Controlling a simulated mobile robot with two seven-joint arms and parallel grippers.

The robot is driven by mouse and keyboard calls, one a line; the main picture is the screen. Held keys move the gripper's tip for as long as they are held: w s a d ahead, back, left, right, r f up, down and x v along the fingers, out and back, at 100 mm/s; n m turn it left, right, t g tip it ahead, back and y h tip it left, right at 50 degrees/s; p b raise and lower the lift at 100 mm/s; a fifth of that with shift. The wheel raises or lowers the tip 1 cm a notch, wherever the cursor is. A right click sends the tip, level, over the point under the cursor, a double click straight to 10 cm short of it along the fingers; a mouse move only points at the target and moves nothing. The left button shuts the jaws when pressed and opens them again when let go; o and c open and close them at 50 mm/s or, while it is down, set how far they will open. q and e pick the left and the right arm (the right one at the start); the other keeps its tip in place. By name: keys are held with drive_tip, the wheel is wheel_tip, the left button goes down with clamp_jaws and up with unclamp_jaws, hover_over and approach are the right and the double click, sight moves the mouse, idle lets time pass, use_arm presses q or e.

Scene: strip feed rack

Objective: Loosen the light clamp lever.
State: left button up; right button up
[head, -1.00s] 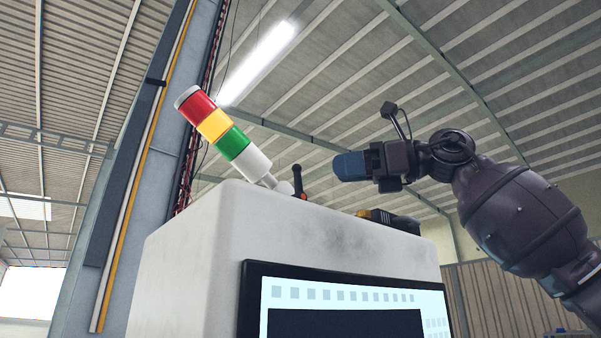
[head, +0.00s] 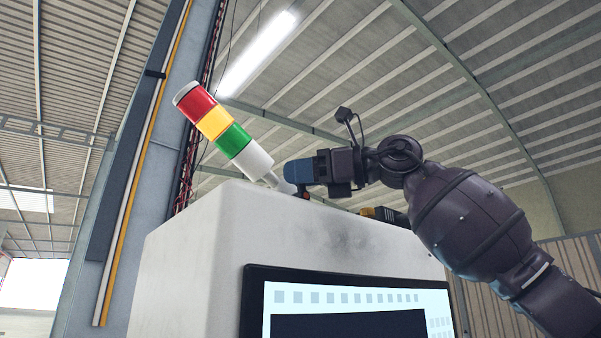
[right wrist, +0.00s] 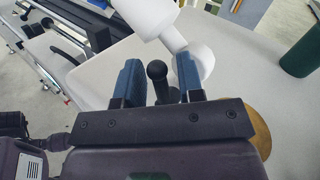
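The signal light (head: 222,128), with red, yellow, green and white sections, leans to the left on top of the white machine housing. Its clamp lever has a black round-ended handle (right wrist: 156,73) that stands between the two blue fingers of my right gripper in the right wrist view. My right gripper (head: 290,171) is open around the lever, with a gap on each side. In the head view the fingers hide most of the lever; a small orange-red part (head: 306,196) shows beneath them. The light's white foot (right wrist: 195,62) is close by the right finger. My left gripper is out of view.
The white housing (head: 220,250) carries a screen (head: 350,297) on its front. A yellow and black item (head: 383,214) sits on its top, behind my right arm. A dark green cylinder (right wrist: 303,55) stands to the right in the right wrist view.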

clamp_jaws()
drive_tip(key=shift+s+a, duration=0.1)
drive_tip(key=n+h, duration=0.2)
drive_tip(key=a+n+h, duration=0.1)
drive_tip(key=shift+s+f+n, duration=0.3)
drive_tip(key=shift+s+f, duration=0.05)
drive_tip(key=shift+s, duration=0.05)
drive_tip(key=shift+s+a+f+n+h, duration=0.2)
drive_tip(key=shift+f+n+h, duration=0.1)
drive_tip(key=shift+n+h, duration=0.35)
drive_tip(key=shift+s+a+f+n+h, duration=0.1)
drive_tip(key=shift+a+f+n+h, duration=0.15)
drive_tip(key=shift+n+h, duration=0.35)
drive_tip(key=shift+o, duration=0.9)
unclamp_jaws()
drive_tip(key=shift+f, duration=0.1)
